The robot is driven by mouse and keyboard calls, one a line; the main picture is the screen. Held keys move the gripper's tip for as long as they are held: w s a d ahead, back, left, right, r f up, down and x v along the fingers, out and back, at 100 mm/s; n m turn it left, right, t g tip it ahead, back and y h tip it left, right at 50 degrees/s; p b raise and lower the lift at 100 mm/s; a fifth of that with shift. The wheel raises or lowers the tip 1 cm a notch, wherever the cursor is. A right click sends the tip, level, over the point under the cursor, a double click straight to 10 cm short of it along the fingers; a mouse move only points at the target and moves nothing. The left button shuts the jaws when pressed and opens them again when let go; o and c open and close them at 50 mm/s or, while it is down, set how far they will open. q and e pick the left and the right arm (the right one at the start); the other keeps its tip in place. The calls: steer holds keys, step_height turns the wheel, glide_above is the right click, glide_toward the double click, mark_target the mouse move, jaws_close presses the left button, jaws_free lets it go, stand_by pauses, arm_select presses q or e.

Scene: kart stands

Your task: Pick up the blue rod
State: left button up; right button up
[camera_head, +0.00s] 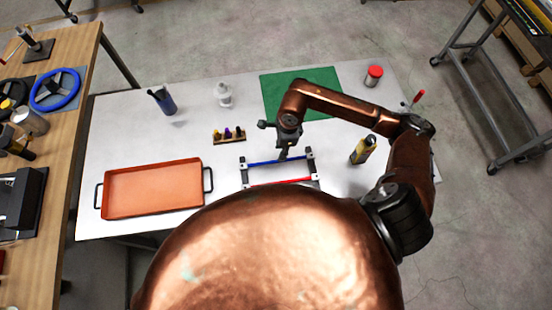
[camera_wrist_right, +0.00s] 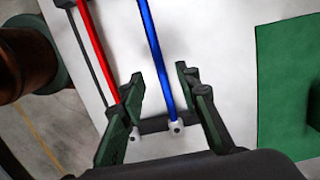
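The blue rod (camera_head: 262,163) lies across a small stand on the white table in the head view, with white end holders. In the right wrist view the blue rod (camera_wrist_right: 152,40) runs from the top edge down to a white holder (camera_wrist_right: 176,127). A red rod (camera_head: 288,181) lies parallel, nearer my body, and shows left of the fingers in the wrist view (camera_wrist_right: 97,50). My left gripper is not in view.
An orange tray (camera_head: 152,190) stands at the left. A small wooden holder (camera_head: 229,138), a white bottle (camera_head: 223,95) and a blue container (camera_head: 163,100) are beyond it. A green mat (camera_head: 325,85) lies behind my arm. A yellow bottle (camera_head: 363,150) stands close on the right.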

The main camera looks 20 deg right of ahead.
steer(key=f, duration=0.1)
steer(key=f+p, duration=0.1)
steer(key=f, duration=0.1)
steer(key=a+f, duration=0.1)
steer(key=f, duration=0.1)
steer(key=shift+f, duration=0.1)
steer(key=shift+f+p, duration=0.3)
steer(key=shift+f, duration=0.3)
steer(key=shift+c, duration=0.5)
jaws_close()
